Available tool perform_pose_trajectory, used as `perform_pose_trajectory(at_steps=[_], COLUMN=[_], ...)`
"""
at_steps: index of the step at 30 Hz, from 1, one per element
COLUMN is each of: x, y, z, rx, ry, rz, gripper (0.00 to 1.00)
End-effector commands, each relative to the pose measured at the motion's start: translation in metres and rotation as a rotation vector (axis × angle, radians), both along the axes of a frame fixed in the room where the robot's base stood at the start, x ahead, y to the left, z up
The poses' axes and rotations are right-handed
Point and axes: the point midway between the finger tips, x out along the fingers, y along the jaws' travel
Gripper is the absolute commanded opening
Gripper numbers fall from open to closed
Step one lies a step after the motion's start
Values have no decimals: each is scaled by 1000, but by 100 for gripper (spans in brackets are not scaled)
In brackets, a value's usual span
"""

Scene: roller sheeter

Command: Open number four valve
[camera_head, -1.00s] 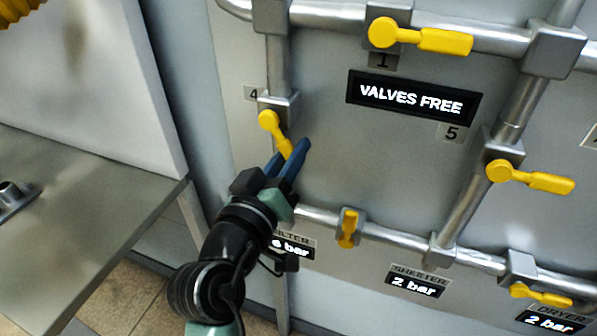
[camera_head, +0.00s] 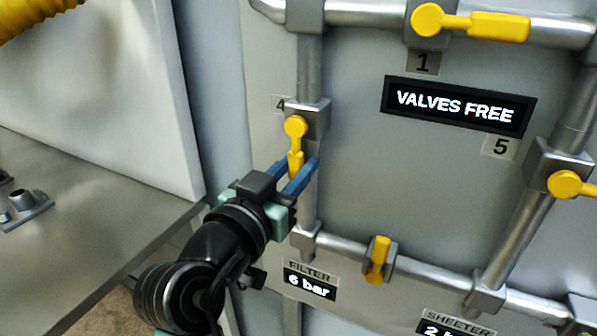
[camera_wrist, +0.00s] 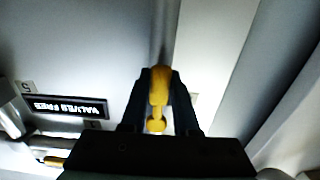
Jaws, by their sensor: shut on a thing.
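The number four valve has a yellow handle (camera_head: 295,142) on a grey valve body (camera_head: 312,117), beside a label "4" (camera_head: 281,104). The handle points nearly straight down, along the vertical pipe (camera_head: 308,190). My gripper (camera_head: 296,176) comes from the lower left, with its blue fingers on either side of the handle's lower end. It is shut on the handle. In the wrist view the yellow handle (camera_wrist: 160,88) lies between the dark fingers of my gripper (camera_wrist: 161,78).
A display (camera_head: 458,107) reads "VALVES FREE". Valve 1's yellow handle (camera_head: 470,23) lies along the top pipe. Another yellow handle (camera_head: 379,260) stands upright on the lower pipe, right of a "6 bar" filter display (camera_head: 310,286). A metal table (camera_head: 110,240) is at left.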

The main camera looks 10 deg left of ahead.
Motion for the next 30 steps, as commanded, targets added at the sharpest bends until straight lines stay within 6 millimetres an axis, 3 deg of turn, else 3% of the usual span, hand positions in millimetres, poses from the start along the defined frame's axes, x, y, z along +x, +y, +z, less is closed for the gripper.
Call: perform_pose_trajectory(at_steps=[11, 12, 16, 25, 30], x=[0, 0, 0, -1, -16], y=[2, 2, 2, 1, 8], z=[0, 0, 0, 0, 0], rx=[10, 10, 9, 6, 5], ry=[-2, -2, -3, -2, -3], rz=[5, 5, 4, 3, 6], gripper=[0, 36, 59, 59, 59])
